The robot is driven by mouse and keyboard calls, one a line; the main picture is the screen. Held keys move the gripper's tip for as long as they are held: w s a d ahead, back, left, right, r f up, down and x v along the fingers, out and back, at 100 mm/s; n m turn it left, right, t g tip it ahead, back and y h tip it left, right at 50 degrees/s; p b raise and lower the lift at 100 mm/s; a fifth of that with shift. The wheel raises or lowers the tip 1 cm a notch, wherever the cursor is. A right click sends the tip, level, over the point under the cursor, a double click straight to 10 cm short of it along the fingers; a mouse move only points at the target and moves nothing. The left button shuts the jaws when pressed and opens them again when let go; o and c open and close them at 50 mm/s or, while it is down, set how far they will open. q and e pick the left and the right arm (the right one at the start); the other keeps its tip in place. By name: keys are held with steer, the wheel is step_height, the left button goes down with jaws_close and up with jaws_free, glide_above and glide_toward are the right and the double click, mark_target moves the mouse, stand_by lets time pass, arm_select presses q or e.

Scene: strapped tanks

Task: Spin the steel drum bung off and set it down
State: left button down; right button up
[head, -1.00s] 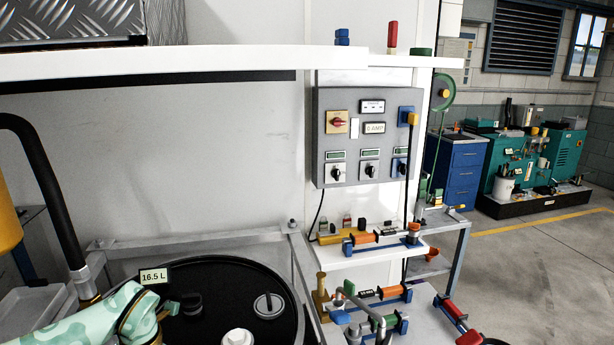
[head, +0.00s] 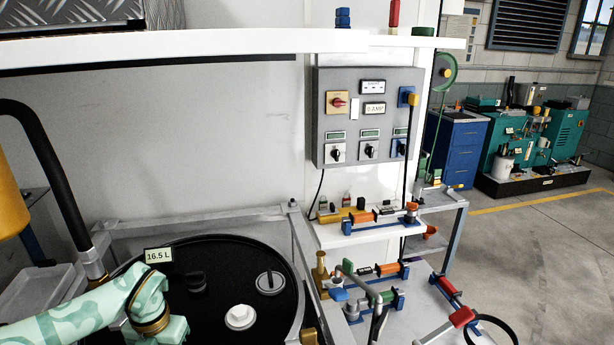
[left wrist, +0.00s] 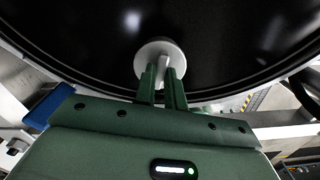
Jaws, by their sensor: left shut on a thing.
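In the left wrist view, a pale grey round bung (left wrist: 152,50) with a raised bar sits near the rim of a black drum face (left wrist: 215,50). My left gripper (left wrist: 164,72) is shut on the bar of this bung. In the head view my left gripper is largely cut off at the bottom edge; its fingertips and the held bung are not visible there. The black drum top (head: 215,260) in the head view carries a steel bung with a bar (head: 270,282), a white bung (head: 240,317) and a dark cap (head: 196,281). My right gripper is not in view.
A "16.5 L" tag (head: 158,255) stands at the drum's far left. A black hose (head: 55,180) rises at left. A grey frame (head: 200,222) surrounds the drum. A stand with coloured valves (head: 380,275) is at right. A white shelf (head: 230,42) crosses above.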

arm_select(q)
steer(key=shift+r+n+p, duration=0.2)
steer(key=shift+n+p, duration=0.5)
steer(key=shift+n, duration=1.1)
steer(key=shift+f, duration=0.1)
steer(key=shift+n+p, duration=0.55)
steer(key=shift+n, duration=0.25)
steer(key=shift+f+n, duration=0.1)
steer(key=shift+n, duration=0.2)
steer(key=shift+r+p, duration=2.15)
steer(key=shift+r, duration=0.2)
